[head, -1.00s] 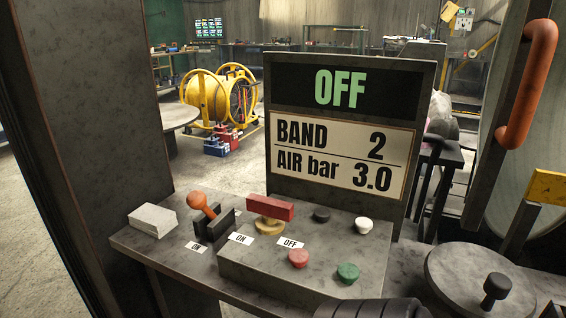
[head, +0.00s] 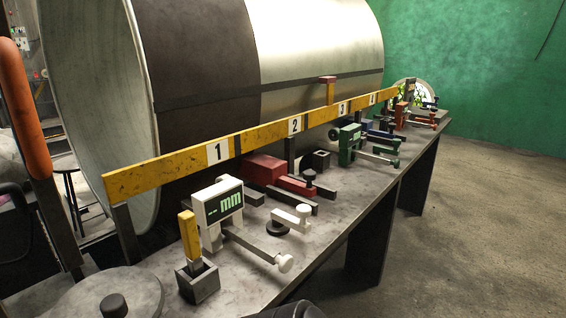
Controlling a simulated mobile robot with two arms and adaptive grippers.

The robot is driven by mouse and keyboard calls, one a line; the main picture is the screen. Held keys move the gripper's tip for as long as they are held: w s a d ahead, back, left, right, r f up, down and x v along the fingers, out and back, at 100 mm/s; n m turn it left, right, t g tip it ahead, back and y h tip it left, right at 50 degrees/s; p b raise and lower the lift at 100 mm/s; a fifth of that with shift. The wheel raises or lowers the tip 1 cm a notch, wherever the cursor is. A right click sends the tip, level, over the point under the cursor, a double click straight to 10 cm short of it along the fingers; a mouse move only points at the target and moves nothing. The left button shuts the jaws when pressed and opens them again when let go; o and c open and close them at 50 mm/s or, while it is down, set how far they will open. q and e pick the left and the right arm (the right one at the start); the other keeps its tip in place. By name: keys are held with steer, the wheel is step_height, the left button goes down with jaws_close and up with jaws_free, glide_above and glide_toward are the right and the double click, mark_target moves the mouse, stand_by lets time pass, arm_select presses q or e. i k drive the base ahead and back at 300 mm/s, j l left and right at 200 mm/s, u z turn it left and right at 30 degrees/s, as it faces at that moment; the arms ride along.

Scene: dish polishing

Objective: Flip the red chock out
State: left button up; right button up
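Neither of my grippers shows; only a dark rounded part, probably of my arm, shows at the bottom edge.
The yellow bar (head: 265,137) with plates 1 to 4 runs along the drum. In front stand a white mm gauge (head: 219,207), a grey holder (head: 198,281) with a yellow stick and a green gauge (head: 348,143). The floor (head: 480,210) at right is clear.

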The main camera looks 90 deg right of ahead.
mark_target(264, 171)
steer(key=l+z, duration=0.1)
steer(key=z, duration=2.75)
